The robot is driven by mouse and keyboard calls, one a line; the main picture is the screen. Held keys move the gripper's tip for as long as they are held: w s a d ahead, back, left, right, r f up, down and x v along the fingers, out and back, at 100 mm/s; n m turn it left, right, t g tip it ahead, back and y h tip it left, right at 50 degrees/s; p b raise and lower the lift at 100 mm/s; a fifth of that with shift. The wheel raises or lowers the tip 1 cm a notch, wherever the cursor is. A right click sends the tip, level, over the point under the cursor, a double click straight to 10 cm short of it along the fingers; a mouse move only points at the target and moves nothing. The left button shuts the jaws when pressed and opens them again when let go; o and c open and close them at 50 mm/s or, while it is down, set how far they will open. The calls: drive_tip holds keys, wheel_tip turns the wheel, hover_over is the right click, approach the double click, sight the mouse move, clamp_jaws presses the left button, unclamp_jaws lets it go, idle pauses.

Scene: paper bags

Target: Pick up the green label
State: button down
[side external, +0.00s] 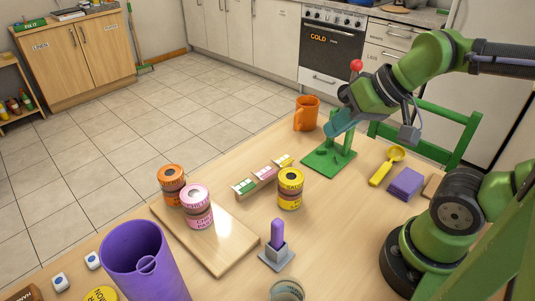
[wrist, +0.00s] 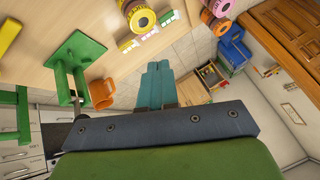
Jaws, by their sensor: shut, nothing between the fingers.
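My gripper (side external: 330,130) is shut and empty, above the table at the green stand, to the right of and beyond the rack. Its teal fingers lie together in the wrist view (wrist: 158,66).
A green stand (side external: 327,160) with a post and an orange mug (side external: 306,114) are near my gripper. A yellow can (side external: 290,188) stands close beside the rack. Orange (side external: 172,185) and pink (side external: 197,206) cans stand on a wooden board (side external: 222,248).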

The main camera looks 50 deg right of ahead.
idle(0.3)
drive_tip(key=c, duration=0.6)
unclamp_jaws()
drive_tip(key=shift+c, duration=0.2)
drive_tip(key=n+g+h, duration=0.2)
drive_tip(key=n+g, duration=0.1)
drive_tip(key=g, duration=0.2)
hover_over(245, 185)
drive_tip(key=s, duration=0.3)
wheel_tip(245, 185, down, 5)
drive_tip(key=w+f, duration=0.1)
drive_tip(key=f, duration=0.9)
drive_tip(key=w+f, duration=0.1)
drive_tip(key=f, duration=0.5)
drive_tip(key=shift+w+a+f, duration=0.1)
drive_tip(key=shift+w, duration=0.25)
